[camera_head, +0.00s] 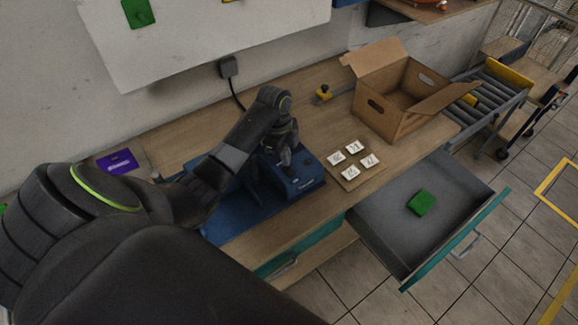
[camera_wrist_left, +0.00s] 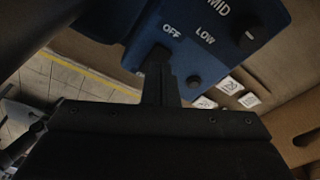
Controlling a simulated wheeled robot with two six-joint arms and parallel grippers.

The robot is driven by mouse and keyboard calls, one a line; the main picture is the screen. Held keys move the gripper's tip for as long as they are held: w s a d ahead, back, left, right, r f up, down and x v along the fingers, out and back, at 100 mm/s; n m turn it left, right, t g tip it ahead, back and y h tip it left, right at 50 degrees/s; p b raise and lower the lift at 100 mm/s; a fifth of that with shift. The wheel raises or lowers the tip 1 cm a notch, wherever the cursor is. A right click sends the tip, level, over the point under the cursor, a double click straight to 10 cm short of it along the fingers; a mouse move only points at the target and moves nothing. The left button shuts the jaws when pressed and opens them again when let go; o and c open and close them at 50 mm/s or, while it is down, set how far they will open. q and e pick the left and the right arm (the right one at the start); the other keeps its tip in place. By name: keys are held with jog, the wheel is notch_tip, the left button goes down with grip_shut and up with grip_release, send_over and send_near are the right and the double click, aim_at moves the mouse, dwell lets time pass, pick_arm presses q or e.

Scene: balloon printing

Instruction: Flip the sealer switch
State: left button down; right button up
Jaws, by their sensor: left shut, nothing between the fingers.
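The blue sealer (camera_head: 298,180) stands on the workbench, partly hidden by my left arm. In the head view the left gripper (camera_head: 287,152) is over the sealer. The right gripper is not in view.
An open cardboard box (camera_head: 396,98) stands right of the sealer. A small board with white cards (camera_head: 350,146) lies between them. An open grey drawer (camera_head: 385,222) holding a green block (camera_head: 422,202) juts out in front. A purple item (camera_head: 117,161) lies at the left.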

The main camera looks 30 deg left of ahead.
aim_at(286, 168)
pick_arm(q)
jog(key=shift+r+p, duration=1.15)
jog(key=shift+r, duration=1.35)
